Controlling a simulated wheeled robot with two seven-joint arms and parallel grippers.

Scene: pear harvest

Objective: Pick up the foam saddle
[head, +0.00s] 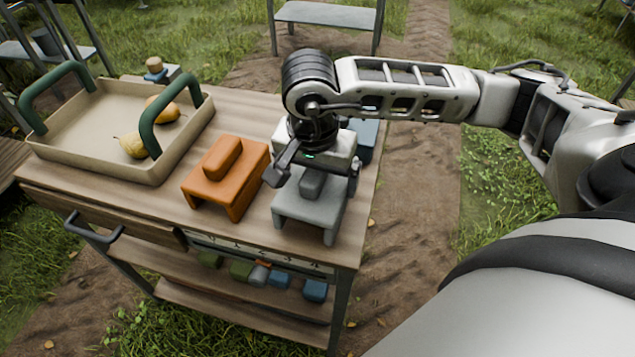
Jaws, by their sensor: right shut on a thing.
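A grey saddle-shaped block (309,208) with a raised grip on top stands at the front right of the wooden cart top. My right gripper (314,181) comes down over it from above and is shut on its raised grip. The block looks level, and I cannot tell whether its feet touch the cart top. An orange block of the same shape (228,178) stands apart to its left. Which block is the foam one does not show. My left gripper is not in view.
A beige tray (85,160) with green handles and yellow pears (134,146) stands on the cart's left. A blue item (366,138) is partly hidden behind my right gripper. Small coloured blocks (278,279) lie on the lower shelf. The cart top (235,110) is clear behind the orange block.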

